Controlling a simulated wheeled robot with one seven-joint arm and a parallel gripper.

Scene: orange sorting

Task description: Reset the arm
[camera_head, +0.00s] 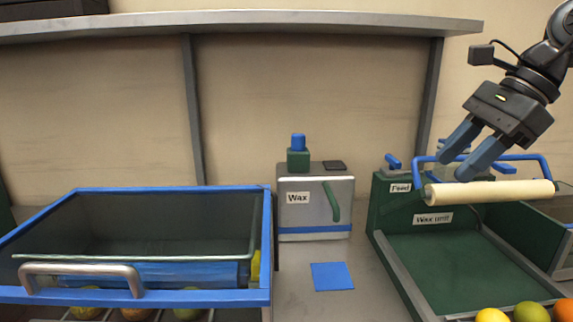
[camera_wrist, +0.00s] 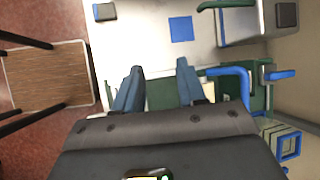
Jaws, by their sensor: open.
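My gripper (camera_head: 468,152) hangs at the upper right in the head view, tilted down to the left, with two blue-grey fingers spread apart. It is open and I see nothing between its fingers. It is above and near the cream wax roller (camera_head: 490,193) with its blue handle frame, in front of the green wax unit (camera_head: 432,219). In the wrist view the fingers (camera_wrist: 158,88) point up the picture, with a gap between them. I cannot tell whether the fingertips touch the roller frame.
A blue-rimmed bin (camera_head: 265,240) with a metal handle stands at the left. A grey Wax box (camera_head: 316,215) is in the middle, with a blue square (camera_head: 332,276) in front. Fruit, including a lemon (camera_head: 492,315), sits at the lower right. A shelf (camera_head: 240,22) runs overhead.

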